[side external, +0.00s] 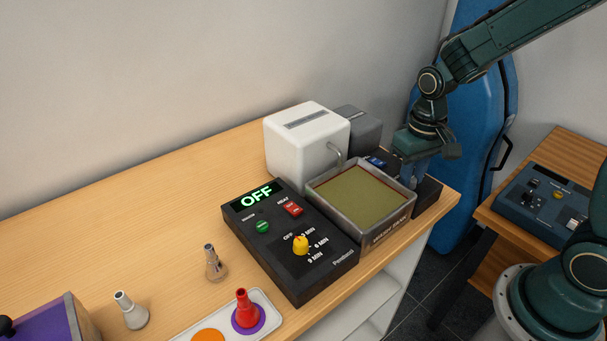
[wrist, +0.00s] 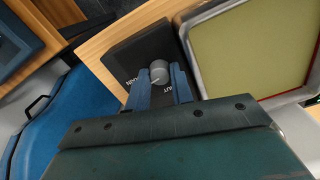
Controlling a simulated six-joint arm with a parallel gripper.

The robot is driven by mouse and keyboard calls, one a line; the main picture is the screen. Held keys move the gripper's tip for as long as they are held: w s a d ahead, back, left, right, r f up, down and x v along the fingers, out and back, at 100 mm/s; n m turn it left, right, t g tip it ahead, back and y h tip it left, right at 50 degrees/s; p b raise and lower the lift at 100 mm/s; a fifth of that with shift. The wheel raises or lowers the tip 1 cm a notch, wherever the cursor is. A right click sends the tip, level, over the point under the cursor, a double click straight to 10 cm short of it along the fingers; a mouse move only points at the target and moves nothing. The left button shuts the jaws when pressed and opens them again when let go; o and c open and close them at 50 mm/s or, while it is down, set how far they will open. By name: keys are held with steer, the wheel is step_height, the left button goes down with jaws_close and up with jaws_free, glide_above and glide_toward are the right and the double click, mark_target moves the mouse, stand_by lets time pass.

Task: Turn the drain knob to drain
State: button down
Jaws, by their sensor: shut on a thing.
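The grey round drain knob (wrist: 159,70) sits on a black control box (wrist: 138,48) with white lettering, only partly readable, in the wrist view. My gripper (wrist: 161,84) has its two blue fingers on either side of the knob and is shut on it. In the side external view my gripper (side external: 412,176) points down over the black box (side external: 430,191) at the right of the basin, and its fingers hide the knob. A pale mark shows on the knob's top, but I cannot tell its exact pointing direction.
The metal-rimmed basin (side external: 361,221) with a greenish-yellow inside stands beside the black box. A white box (side external: 304,140) stands behind it. A black panel (side external: 325,263) with a yellow knob (side external: 301,245) reads OFF. A blue instrument (side external: 542,205) sits on another table.

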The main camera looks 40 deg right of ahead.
steer(key=shift+r+m, duration=0.1)
steer(key=shift+m, duration=0.8)
steer(key=c, duration=1.2)
jaws_free()
step_height(320, 180, up, 14)
